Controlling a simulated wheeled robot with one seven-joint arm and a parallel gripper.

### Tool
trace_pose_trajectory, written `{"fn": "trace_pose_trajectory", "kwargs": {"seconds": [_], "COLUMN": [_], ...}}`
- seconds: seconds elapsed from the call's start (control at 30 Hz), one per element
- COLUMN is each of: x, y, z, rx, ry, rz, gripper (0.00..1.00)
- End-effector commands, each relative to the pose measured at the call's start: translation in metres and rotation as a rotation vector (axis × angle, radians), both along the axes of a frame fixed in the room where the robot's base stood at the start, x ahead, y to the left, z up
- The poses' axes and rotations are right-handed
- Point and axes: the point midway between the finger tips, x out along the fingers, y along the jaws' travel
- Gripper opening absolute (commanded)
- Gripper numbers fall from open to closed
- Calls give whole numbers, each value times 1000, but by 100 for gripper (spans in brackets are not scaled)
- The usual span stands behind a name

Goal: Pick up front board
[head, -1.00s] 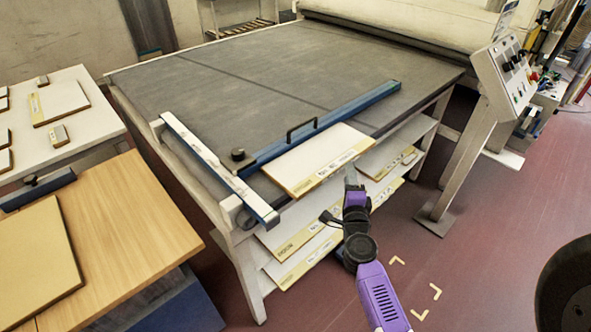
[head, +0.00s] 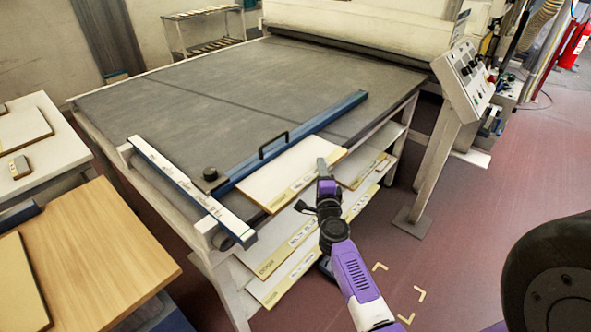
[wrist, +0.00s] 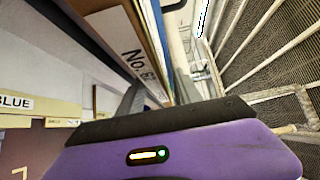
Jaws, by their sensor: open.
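The front board (head: 285,175) is a pale panel with a yellow, labelled front edge. It lies at the table's front edge, in front of the blue bar, and overhangs slightly. My gripper (head: 321,164) is at the board's right front part, its tip overlapping the edge in the head view. In the wrist view, my gripper's open grey fingers (wrist: 158,98) are seen beyond the purple palm, with a labelled board edge (wrist: 132,48) running down between or close beside them. I cannot tell whether they touch it.
The blue bar (head: 325,118) with a black handle and a white ruled rail (head: 185,185) frame the board on the grey table (head: 215,85). Shelves below hold more labelled boards (head: 290,245). A control panel on a post (head: 432,150) stands right. The floor at right is open.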

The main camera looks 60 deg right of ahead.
Motion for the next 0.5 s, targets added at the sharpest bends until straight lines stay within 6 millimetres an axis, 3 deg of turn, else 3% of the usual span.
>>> {"fn": "trace_pose_trajectory", "kwargs": {"seconds": [0.03, 0.2, 0.23, 0.5], "x": [0, 0, 0, 0], "y": [0, 0, 0, 0], "z": [0, 0, 0, 0], "rx": [0, 0, 0, 0], "ry": [0, 0, 0, 0], "rz": [0, 0, 0, -1], "gripper": [36, 3, 0, 0]}}
